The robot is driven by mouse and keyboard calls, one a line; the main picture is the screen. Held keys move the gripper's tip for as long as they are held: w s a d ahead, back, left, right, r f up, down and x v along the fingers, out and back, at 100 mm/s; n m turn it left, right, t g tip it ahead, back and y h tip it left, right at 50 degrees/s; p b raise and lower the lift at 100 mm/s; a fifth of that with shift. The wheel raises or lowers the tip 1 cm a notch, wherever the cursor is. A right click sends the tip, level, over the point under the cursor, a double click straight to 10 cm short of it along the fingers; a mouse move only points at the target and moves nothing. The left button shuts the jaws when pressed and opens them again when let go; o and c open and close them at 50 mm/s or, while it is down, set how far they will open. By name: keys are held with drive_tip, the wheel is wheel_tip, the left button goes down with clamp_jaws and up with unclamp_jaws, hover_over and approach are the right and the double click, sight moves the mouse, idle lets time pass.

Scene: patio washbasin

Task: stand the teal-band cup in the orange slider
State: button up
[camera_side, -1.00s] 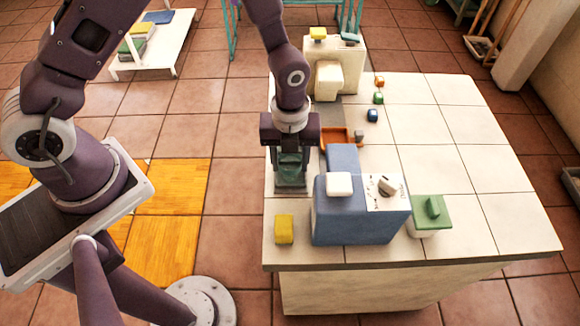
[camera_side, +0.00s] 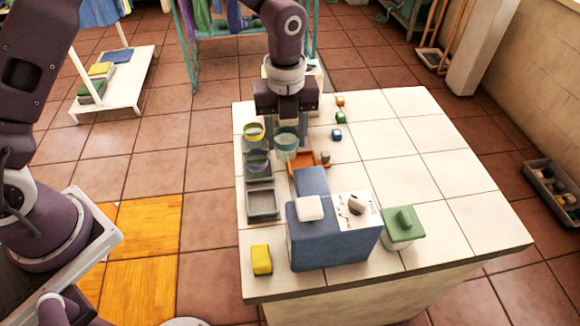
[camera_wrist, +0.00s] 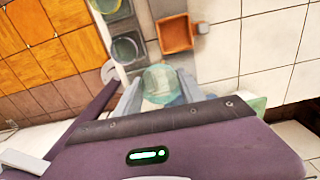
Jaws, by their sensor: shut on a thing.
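My gripper (camera_side: 287,122) is shut on the teal-band cup (camera_side: 287,142), a pale clear cup with a teal band. It holds the cup upright in the air, just behind and left of the orange slider (camera_side: 300,168) in the side view. The wrist view shows the cup (camera_wrist: 161,84) between the fingers (camera_wrist: 160,92). There, the orange slider (camera_wrist: 175,36) is an empty square tray above the cup in the picture, with a gap between them. A small grey knob (camera_side: 325,157) sits at the slider's right end.
A grey rack (camera_side: 262,218) left of the slider has an empty front compartment; a purple-grey cup (camera_side: 257,162) and a yellow-band cup (camera_side: 254,132) stand further back. A blue machine (camera_side: 330,235) stands in front of the slider. A green-lidded box (camera_side: 402,228) and yellow block (camera_side: 261,260) are nearby.

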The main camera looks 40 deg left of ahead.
drive_tip(key=w, duration=0.6)
drive_tip(key=f, duration=0.9)
drive_tip(key=shift+w+f, duration=0.25)
drive_tip(key=shift+f, duration=0.1)
drive_tip(key=o, duration=1)
drive_tip(key=shift+f, duration=0.1)
wheel_tip(320, 180, up, 12)
drive_tip(key=shift+r, duration=0.2)
